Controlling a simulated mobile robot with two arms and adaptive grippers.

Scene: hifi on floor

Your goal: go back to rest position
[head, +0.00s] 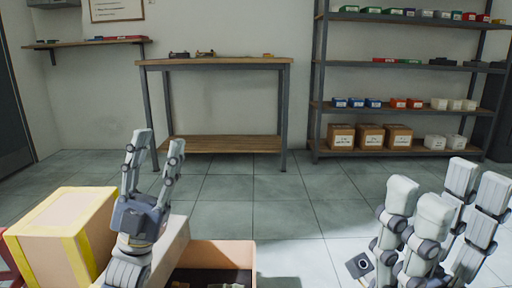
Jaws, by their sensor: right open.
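My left gripper (160,141) is raised at the lower left of the head view, with its two pale fingers pointing up and apart. It is open, with nothing between the fingers. It stands in front of the open carton and beside the taped box. My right gripper (446,194) is at the lower right, close to the camera, with its pale fingers pointing up and spread. It is open and I see nothing held in it. The lower parts of both arms are cut off by the picture edge.
A yellow-taped box (58,232) and an open carton (228,254) with small items inside are at the lower left. A workbench (215,63), a loaded shelf rack (316,100) and a wall shelf (85,43) stand at the back. The tiled floor (270,205) between is clear.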

